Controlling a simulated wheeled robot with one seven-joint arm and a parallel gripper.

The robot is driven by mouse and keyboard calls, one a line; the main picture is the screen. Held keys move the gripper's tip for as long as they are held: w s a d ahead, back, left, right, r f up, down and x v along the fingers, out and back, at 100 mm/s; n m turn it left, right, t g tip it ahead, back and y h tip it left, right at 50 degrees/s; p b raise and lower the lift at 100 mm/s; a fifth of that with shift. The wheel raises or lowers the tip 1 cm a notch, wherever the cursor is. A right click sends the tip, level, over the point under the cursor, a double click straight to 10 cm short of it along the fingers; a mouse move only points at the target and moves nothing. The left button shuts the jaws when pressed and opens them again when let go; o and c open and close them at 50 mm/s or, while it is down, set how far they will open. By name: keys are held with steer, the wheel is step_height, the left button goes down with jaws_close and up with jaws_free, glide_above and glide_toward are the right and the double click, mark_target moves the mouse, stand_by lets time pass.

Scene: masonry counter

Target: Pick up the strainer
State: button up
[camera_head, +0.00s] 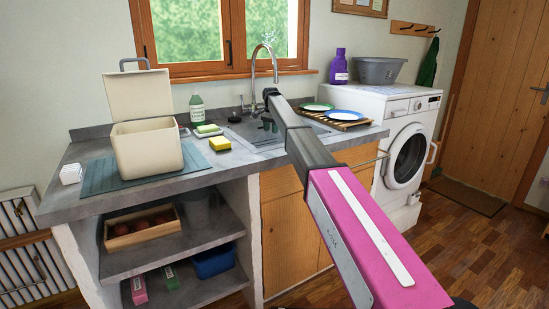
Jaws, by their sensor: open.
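I cannot make out a strainer for certain; it may be hidden in the sink or behind my arm. The sink (246,133) is set into the grey counter under a curved metal faucet (275,62). My arm reaches from the lower right to the sink. My gripper (267,124) is small and dark at its far end, low over the basin and partly hidden by the arm. It is open, and I see nothing held in it.
A cream bin (148,148) with its lid raised stands on a mat left of the sink. A yellow sponge (220,143), a green soap bottle (197,109) and a wooden rack (340,124) with two plates flank the sink. A washing machine (395,108) stands right.

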step_height(320, 180, down, 5)
steer(key=shift+s+f, duration=0.1)
steer(key=shift+s+a+f, duration=0.1)
steer(key=shift+s+f, duration=0.05)
steer(key=shift+f, duration=1.2)
steer(key=shift+s+a+f, duration=0.1)
steer(key=shift+f, duration=1.2)
jaws_close()
